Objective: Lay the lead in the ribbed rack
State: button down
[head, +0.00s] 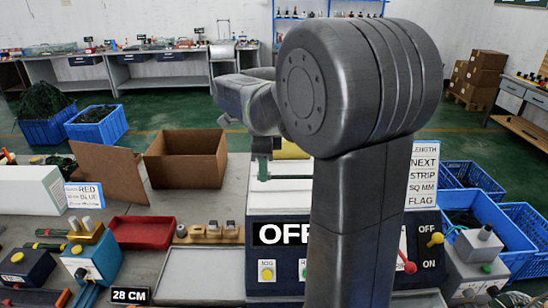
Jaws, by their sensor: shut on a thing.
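My gripper (264,148) shows only in part, below my wrist and left of my large dark arm link, in front of the white machine with the OFF label. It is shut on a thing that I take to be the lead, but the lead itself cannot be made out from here. The gripper is above the machine's top, near a yellow part. I cannot pick out the ribbed rack; my arm covers much of the middle and right of the bench.
The machine (262,213) stands mid-bench, with a yellow-handled and a red-handled lever at its right. Left are an open cardboard box (187,160), a red tray (142,221), a wooden block with metal pieces (208,236) and blue devices (97,258). Blue crates (470,208) stand at right.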

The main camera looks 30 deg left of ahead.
aim_at(264, 200)
jog(key=shift+s, duration=0.2)
jog(key=shift+r+p, duration=0.15)
jog(key=shift+p, duration=0.2)
jog(key=shift+f+b, duration=2)
jog(key=shift+f, duration=1.45)
jog(key=c, duration=1.3)
grip_release()
jog(key=shift+o, duration=0.2)
notch_tip(264, 200, up, 14)
jog(key=shift+a+f, duration=0.1)
